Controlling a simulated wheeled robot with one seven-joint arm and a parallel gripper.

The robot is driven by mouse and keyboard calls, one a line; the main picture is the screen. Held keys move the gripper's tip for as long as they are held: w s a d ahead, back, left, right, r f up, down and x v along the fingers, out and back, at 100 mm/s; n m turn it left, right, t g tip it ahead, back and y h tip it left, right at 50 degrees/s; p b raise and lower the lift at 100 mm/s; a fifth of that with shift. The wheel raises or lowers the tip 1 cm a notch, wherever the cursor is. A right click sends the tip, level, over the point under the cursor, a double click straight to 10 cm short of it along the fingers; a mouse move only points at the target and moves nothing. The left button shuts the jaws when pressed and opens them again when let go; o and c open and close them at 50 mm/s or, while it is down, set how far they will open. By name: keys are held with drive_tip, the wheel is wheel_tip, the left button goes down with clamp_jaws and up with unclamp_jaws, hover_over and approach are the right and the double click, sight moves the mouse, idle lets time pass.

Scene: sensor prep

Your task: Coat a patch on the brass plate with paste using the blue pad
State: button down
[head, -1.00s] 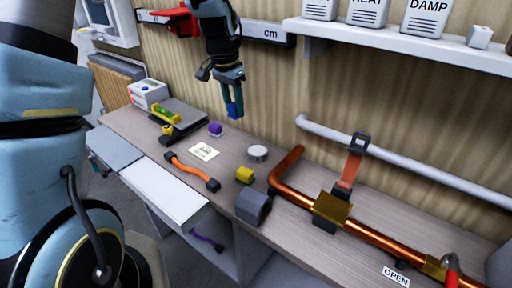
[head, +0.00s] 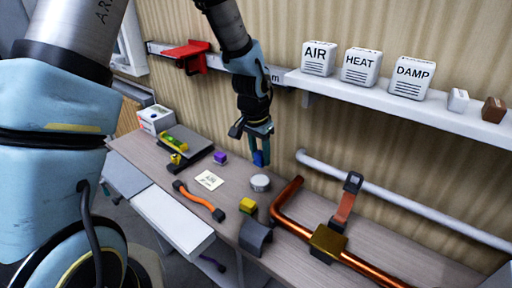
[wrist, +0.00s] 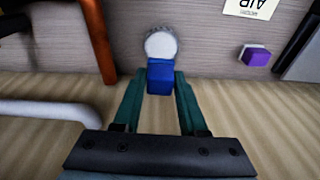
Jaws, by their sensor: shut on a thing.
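My gripper (head: 259,150) is shut on the blue pad (head: 260,158) and holds it above the bench near the back wall. In the wrist view the blue pad (wrist: 160,77) sits between the green fingertips, in front of a round tin (wrist: 161,43) with a pale top. The tin (head: 260,182) stands on the bench below the pad; the pad appears apart from it. The brass plate (head: 327,241) sits on the copper pipe (head: 362,265) at the right, beside an orange strap (head: 344,205). I cannot tell whether the pad has paste on it.
A yellow block (head: 247,205), a grey block (head: 255,237), a purple block (head: 220,157), an AIR card (head: 209,180) and an orange hose (head: 199,202) lie on the bench. A shelf (head: 400,105) with labelled boxes and a white pipe (head: 400,203) run along the wall.

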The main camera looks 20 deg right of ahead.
sight(260, 180)
drive_tip(key=shift+f+b, duration=1.95)
drive_tip(key=shift+f, duration=0.85)
drive_tip(key=shift+f, duration=0.4)
drive_tip(key=shift+r, duration=0.1)
drive_tip(key=shift+r+p, duration=2.45)
drive_tip(key=shift+r, duration=1.05)
drive_tip(key=shift+a+f, duration=0.1)
